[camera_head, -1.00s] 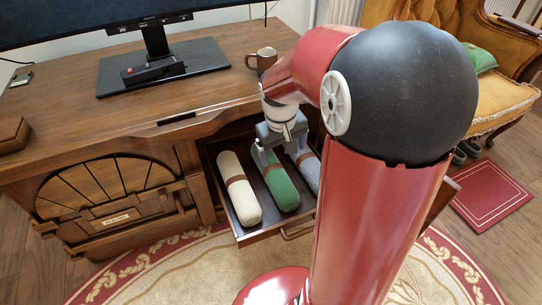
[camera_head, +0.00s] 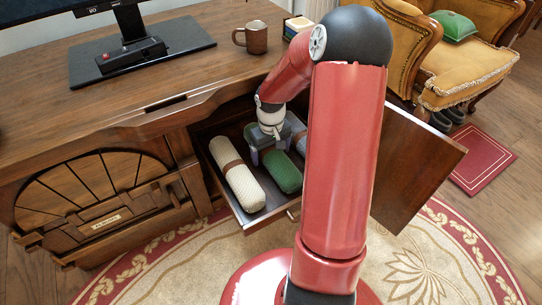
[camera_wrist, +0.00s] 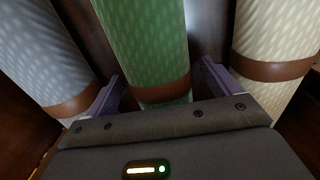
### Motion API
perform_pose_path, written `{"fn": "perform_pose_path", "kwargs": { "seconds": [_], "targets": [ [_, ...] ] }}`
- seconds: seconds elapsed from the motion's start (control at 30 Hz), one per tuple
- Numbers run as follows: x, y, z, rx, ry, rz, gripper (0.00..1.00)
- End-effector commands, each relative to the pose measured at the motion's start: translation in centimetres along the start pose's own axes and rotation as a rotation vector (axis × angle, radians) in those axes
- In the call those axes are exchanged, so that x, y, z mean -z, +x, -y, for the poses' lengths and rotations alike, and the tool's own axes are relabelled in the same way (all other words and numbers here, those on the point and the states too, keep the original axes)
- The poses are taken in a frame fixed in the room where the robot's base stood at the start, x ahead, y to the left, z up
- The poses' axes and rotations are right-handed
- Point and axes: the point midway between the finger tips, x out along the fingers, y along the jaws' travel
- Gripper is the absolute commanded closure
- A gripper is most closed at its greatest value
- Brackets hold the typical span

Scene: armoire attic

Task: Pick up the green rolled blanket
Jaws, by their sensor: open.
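The green rolled blanket (camera_head: 286,176) lies in the open drawer (camera_head: 262,219) between two other rolls. It fills the middle of the wrist view (camera_wrist: 146,45), with a brown strap around it. My gripper (camera_head: 270,154) is open over the blanket's far part. In the wrist view my gripper (camera_wrist: 160,90) has one purple finger on each side of the green roll, near the strap, with visible gaps. The gripper body hides the roll's end in that view. Whether the fingers touch the roll is not clear.
A cream roll (camera_head: 238,176) lies left of the green one, a grey-blue roll (camera_wrist: 40,55) on its other side, both close to the fingers. Drawer walls surround them. An open cabinet door (camera_head: 415,165) stands right. A mug (camera_head: 252,38) and monitor stand (camera_head: 140,62) are on the desk top.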

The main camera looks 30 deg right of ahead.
Motion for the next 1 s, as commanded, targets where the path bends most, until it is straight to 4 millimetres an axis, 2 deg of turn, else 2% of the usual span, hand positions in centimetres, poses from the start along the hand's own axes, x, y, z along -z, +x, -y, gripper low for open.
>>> {"fn": "perform_pose_path", "kwargs": {
  "seconds": [0.03,0.1,0.3,0.73,1.0],
  "targets": [
    [-0.04,0.79,0.00,0.000,-0.002,0.001,0.11],
    [0.00,1.10,-0.01,-0.001,-0.001,-0.001,0.11],
    [0.01,1.01,-0.03,-0.001,0.000,-0.001,0.12],
    [0.00,0.98,-0.03,-0.001,0.000,-0.001,0.69],
    [0.04,0.82,-0.05,-0.002,0.000,-0.002,0.70]
  ]
}}
